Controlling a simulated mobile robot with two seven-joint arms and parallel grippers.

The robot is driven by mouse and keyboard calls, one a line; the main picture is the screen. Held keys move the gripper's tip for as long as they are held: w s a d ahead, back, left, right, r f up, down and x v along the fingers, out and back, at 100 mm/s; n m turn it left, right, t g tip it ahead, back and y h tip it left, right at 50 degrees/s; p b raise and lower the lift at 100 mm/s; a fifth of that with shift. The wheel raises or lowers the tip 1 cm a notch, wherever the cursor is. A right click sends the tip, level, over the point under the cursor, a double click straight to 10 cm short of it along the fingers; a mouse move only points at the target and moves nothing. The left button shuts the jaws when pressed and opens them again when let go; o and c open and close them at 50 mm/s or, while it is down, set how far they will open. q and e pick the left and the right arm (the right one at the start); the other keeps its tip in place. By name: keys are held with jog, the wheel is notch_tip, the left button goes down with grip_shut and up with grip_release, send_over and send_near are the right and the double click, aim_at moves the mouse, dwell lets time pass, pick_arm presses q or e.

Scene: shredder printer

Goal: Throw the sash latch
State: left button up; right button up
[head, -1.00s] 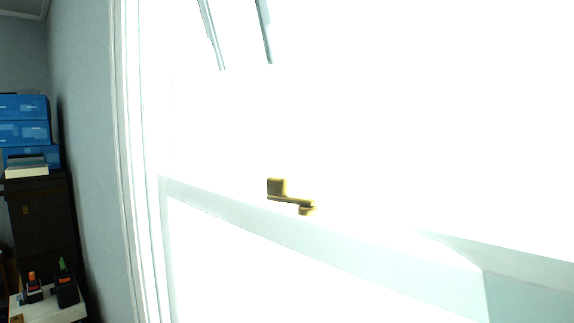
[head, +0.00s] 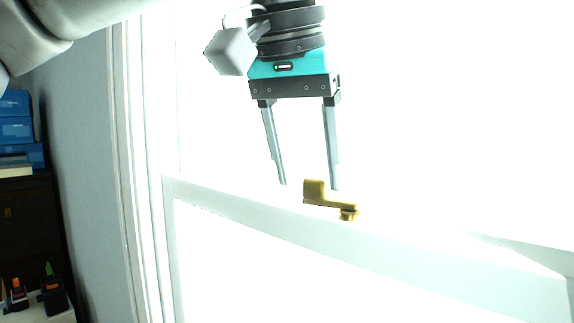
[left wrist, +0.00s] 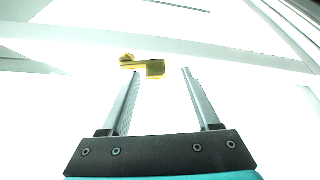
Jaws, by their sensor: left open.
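The brass sash latch (head: 328,197) sits on the white sash rail (head: 235,212) of the window. It has a squared block at its left end, a short arm, and a round pivot at its right end. My left gripper (head: 310,187) hangs fingers-down just above and behind the latch, open and empty. In the left wrist view the latch (left wrist: 143,66) lies just beyond the fingertips (left wrist: 158,70), with its block between the finger lines and its round end to the left. The fingers do not appear to touch it. My right gripper is not in view.
The white window frame (head: 133,180) stands upright left of the sash, beside a grey wall (head: 82,130). Blue boxes (head: 16,130) sit on a dark cabinet at far left. Pen holders (head: 53,291) stand on a white surface at lower left. The area around the latch is clear.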

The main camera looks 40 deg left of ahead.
pick_arm(q)
jog(key=shift+w+f, duration=0.1)
jog(key=shift+f, duration=0.15)
jog(key=shift+d, duration=0.3)
jog(key=shift+a, duration=0.1)
grip_shut()
